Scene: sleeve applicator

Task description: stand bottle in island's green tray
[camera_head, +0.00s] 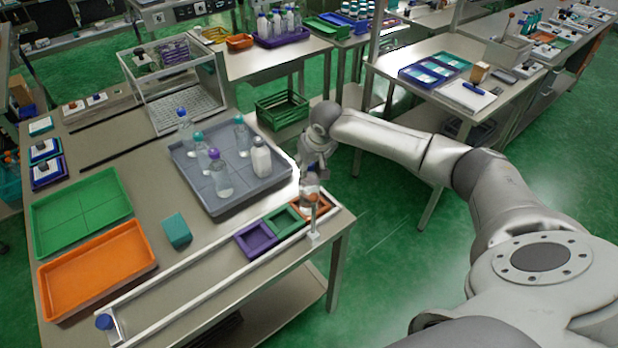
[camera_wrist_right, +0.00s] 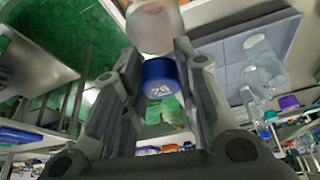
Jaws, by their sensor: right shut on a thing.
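My right gripper (camera_head: 314,162) is shut on a clear bottle (camera_head: 310,184) at the right end of the island table. The wrist view shows the bottle's blue cap (camera_wrist_right: 160,77) between my fingers (camera_wrist_right: 150,88), with its body (camera_wrist_right: 154,28) beyond. In the head view the bottle overlaps the small orange bin (camera_head: 322,204); I cannot tell whether it touches the bin. The large green tray (camera_head: 60,238) lies empty at the island's left side. A small green bin (camera_head: 283,220) sits beside the orange one. My left gripper is not in view.
A grey tray (camera_head: 190,184) with several bottles stands mid-island. An orange tray (camera_head: 92,272) and a teal box (camera_head: 176,230) lie near the green tray. A clear-walled enclosure (camera_head: 170,82) stands behind.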

